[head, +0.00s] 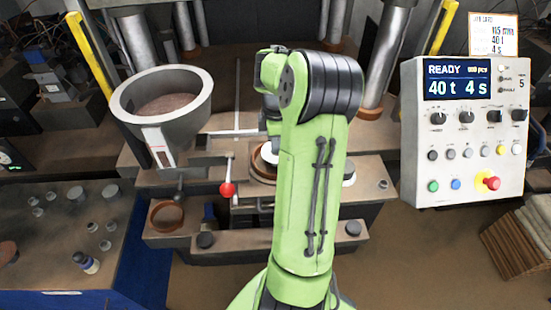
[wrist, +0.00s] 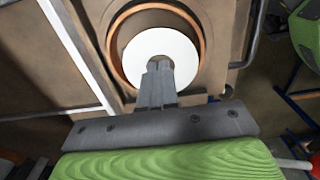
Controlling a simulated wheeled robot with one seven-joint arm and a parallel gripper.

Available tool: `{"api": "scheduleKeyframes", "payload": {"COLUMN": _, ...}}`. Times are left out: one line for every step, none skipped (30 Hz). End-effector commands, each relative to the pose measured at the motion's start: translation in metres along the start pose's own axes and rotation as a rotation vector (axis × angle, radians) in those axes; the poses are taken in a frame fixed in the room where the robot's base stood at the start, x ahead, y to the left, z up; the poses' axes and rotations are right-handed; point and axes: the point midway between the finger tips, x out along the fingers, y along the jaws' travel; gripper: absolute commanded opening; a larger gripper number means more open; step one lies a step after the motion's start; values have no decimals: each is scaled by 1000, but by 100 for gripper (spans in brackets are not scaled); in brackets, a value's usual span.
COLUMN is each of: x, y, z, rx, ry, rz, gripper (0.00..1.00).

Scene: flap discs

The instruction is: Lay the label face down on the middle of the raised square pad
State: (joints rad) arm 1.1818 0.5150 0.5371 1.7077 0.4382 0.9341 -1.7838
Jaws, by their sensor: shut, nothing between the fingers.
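A flat white ring with a centre hole, which looks like the label, shows in the wrist view (wrist: 135,52). It lies inside a copper-coloured ring (wrist: 118,68) on a brown plate (wrist: 212,14). My gripper (wrist: 160,68) is shut and empty, its fingertips over the white ring's centre hole; whether they touch it I cannot tell. In the head view my green arm hides the gripper and most of this spot; a white edge (head: 268,152) shows left of the arm. I cannot pick out a raised square pad for certain. Which face of the ring is up is unclear.
A grey hopper (head: 160,103) with brown grain stands left of the arm. A red-knobbed lever (head: 227,188) rises close to the arm. A control panel (head: 470,130) reading READY, 40 t, 4 s is at right. Steel columns (head: 385,55) stand behind. A dark table (head: 60,240) holds small parts.

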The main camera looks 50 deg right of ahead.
Motion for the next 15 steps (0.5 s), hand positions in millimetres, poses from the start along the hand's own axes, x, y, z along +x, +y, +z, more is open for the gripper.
{"api": "scheduleKeyframes", "payload": {"x": 0, "y": 1, "z": -1, "rx": -2, "ry": 1, "rz": 0, "gripper": 0}}
{"api": "scheduleKeyframes", "payload": {"x": 0, "y": 1, "z": -1, "rx": -2, "ry": 1, "rz": 0, "gripper": 0}}
{"api": "scheduleKeyframes", "payload": {"x": 1, "y": 0, "z": -1, "rx": -2, "ry": 1, "rz": 0, "gripper": 0}}
{"api": "scheduleKeyframes", "payload": {"x": 1, "y": 0, "z": -1, "rx": -2, "ry": 1, "rz": 0, "gripper": 0}}
{"api": "scheduleKeyframes", "payload": {"x": 1, "y": 0, "z": -1, "rx": -2, "ry": 1, "rz": 0, "gripper": 0}}
{"api": "scheduleKeyframes", "payload": {"x": 1, "y": 0, "z": -1, "rx": -2, "ry": 1, "rz": 0, "gripper": 0}}
{"api": "scheduleKeyframes", "payload": {"x": 1, "y": 0, "z": -1, "rx": -2, "ry": 1, "rz": 0, "gripper": 0}}
{"api": "scheduleKeyframes", "payload": {"x": 1, "y": 1, "z": -1, "rx": -2, "ry": 1, "rz": 0, "gripper": 0}}
{"api": "scheduleKeyframes", "payload": {"x": 1, "y": 1, "z": -1, "rx": -2, "ry": 1, "rz": -1, "gripper": 0}}
{"api": "scheduleKeyframes", "payload": {"x": 1, "y": 1, "z": -1, "rx": -2, "ry": 1, "rz": -1, "gripper": 0}}
{"api": "scheduleKeyframes", "payload": {"x": 1, "y": 2, "z": -1, "rx": -2, "ry": 1, "rz": -1, "gripper": 0}}
{"api": "scheduleKeyframes", "payload": {"x": 1, "y": 2, "z": -1, "rx": -2, "ry": 1, "rz": -2, "gripper": 0}}
{"api": "scheduleKeyframes", "payload": {"x": 1, "y": 3, "z": -1, "rx": -2, "ry": 1, "rz": -2, "gripper": 0}}
{"api": "scheduleKeyframes", "payload": {"x": 2, "y": 4, "z": -2, "rx": -2, "ry": 1, "rz": -2, "gripper": 0}}
{"api": "scheduleKeyframes", "payload": {"x": 2, "y": 4, "z": -2, "rx": -3, "ry": 1, "rz": -2, "gripper": 0}}
